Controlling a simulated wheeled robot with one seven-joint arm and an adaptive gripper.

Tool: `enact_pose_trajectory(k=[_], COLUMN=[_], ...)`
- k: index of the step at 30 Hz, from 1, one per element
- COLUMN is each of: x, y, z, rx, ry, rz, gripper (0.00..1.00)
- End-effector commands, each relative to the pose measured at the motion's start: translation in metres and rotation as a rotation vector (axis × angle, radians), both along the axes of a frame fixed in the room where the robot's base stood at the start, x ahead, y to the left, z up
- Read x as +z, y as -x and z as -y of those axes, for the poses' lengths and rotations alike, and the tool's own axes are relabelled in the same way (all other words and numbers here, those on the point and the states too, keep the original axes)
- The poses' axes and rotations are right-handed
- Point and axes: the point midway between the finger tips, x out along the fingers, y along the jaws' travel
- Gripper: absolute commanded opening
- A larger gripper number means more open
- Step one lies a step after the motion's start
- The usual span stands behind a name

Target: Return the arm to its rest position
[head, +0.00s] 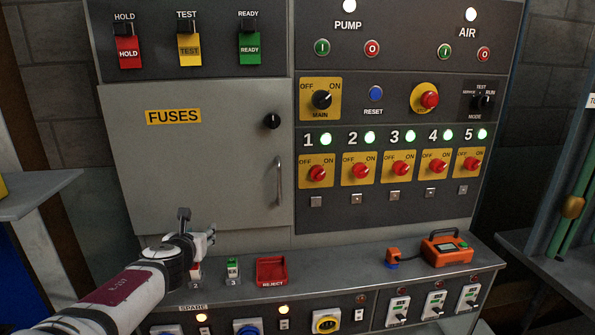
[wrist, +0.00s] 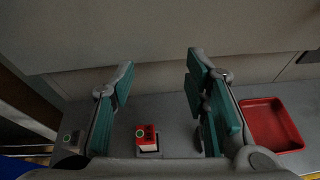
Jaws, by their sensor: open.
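My arm reaches in from the lower left of the head view. My gripper (head: 209,239) is over the left part of the grey ledge, in front of the closed fuse cabinet (head: 200,185). In the wrist view my gripper (wrist: 162,85) has its two teal-padded fingers wide apart, with nothing held between them. A red and white fuse block (wrist: 147,138) stands on the ledge below, showing in the gap between the fingers. In the head view my gripper mostly hides the block at the number 2.
A green and white block (head: 233,268) stands at number 3. The red REJECT tray (head: 272,271) is right of it. An orange device (head: 446,248) sits farther right on the ledge. The panel's red rotary switches (head: 402,168) are above.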

Motion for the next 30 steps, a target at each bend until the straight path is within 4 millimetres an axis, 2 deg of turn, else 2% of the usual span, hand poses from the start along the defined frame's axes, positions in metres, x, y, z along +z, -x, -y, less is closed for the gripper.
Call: enact_pose_trajectory(k=[3, 5, 6, 9, 13, 18, 21, 26, 30], x=[0.011, 0.015, 0.018, 0.021, 0.028, 0.042, 0.054, 0.08, 0.107], y=[-0.025, -0.034, -0.039, -0.04, -0.03, 0.001, 0.025, 0.071, 0.116], z=[0.064, 0.104, 0.131, 0.191, 0.259, 0.332, 0.365, 0.407, 0.436], rx=[-0.178, -0.293, -0.374, -0.564, -0.794, -1.083, -1.237, -1.46, -1.63], ry=[-0.139, -0.234, -0.303, -0.464, -0.664, -0.927, -1.076, -1.299, -1.482], rz=[-0.079, -0.13, -0.166, -0.244, -0.332, -0.432, -0.482, -0.546, -0.584], gripper=[0.42, 0.42, 0.42, 0.42, 0.42, 0.42, 0.42, 0.42, 0.42])
